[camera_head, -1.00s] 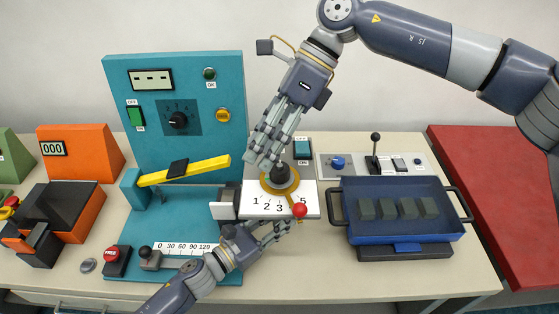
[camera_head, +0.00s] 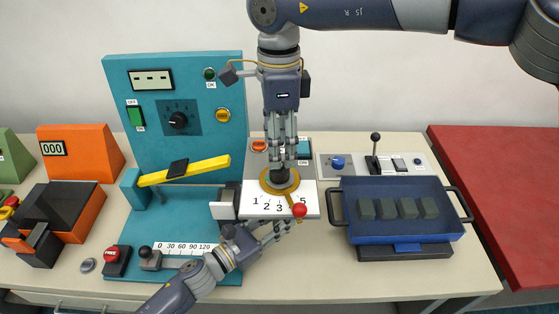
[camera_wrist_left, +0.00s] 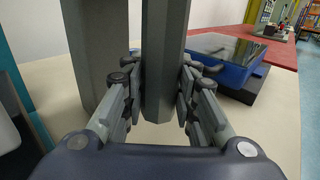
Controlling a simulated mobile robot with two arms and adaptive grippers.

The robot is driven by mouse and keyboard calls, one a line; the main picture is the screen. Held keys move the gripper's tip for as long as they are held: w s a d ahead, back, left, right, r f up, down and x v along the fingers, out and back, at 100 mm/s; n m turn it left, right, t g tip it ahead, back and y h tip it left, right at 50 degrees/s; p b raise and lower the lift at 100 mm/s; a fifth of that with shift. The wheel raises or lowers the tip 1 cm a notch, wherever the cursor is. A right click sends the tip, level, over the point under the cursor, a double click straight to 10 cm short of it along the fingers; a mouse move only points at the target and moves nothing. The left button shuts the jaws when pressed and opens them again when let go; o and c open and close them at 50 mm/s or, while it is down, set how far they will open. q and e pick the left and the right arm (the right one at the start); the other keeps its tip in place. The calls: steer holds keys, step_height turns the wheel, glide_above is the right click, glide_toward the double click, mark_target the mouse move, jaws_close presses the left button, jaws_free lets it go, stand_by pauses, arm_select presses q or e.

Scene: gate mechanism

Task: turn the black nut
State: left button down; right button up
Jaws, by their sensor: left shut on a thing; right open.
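The black nut (camera_head: 282,175) sits at the middle of a brass disc (camera_head: 266,186) on the white plate numbered 1 to 5 (camera_head: 247,205). My right gripper (camera_head: 281,165) is open and points straight down just above the nut, its fingertips overlapping the nut's top in the head view; I cannot tell if they touch. A brass pointer with a red ball (camera_head: 300,210) reaches from the disc to between 3 and 5. My left gripper (camera_head: 285,231) is low at the plate's front edge. In the left wrist view its fingers (camera_wrist_left: 160,105) are shut on a grey faceted post (camera_wrist_left: 163,60).
A teal panel with a yellow bar (camera_head: 210,164) stands to the left. A blue tray (camera_head: 350,230) with several dark blocks stands to the right. A black-knobbed lever (camera_head: 375,145) is behind the tray. The table's front right is clear.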

mark_target(280, 172)
steer(key=shift+s+f, duration=0.1)
steer(key=shift+f, duration=2.45)
steer(key=c, duration=1.1)
